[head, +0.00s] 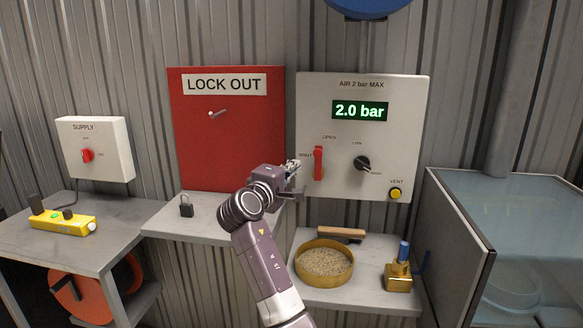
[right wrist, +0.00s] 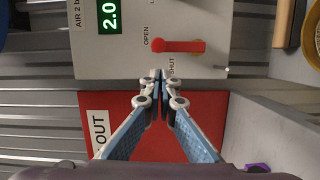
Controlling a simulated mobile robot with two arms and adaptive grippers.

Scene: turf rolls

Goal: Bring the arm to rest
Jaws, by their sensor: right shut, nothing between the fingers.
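My right arm reaches up in the middle of the head view. Its gripper (head: 293,179) is in front of the gap between the red lock-out board (head: 230,140) and the air panel (head: 365,88). In the right wrist view the fingers (right wrist: 160,78) are shut together with nothing between them. Their tips are close to the red valve handle (right wrist: 178,46) but apart from it in that picture. In the head view the red handle (head: 319,163) stands upright, to the right of the gripper. My left gripper is not in view.
The panel display (head: 360,111) reads 2.0 bar. A black padlock (head: 186,206) stands on the shelf below the board. A round sieve (head: 324,262), a brush (head: 341,234) and a brass block (head: 398,277) are at lower right. A yellow device (head: 64,222) lies on the left table.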

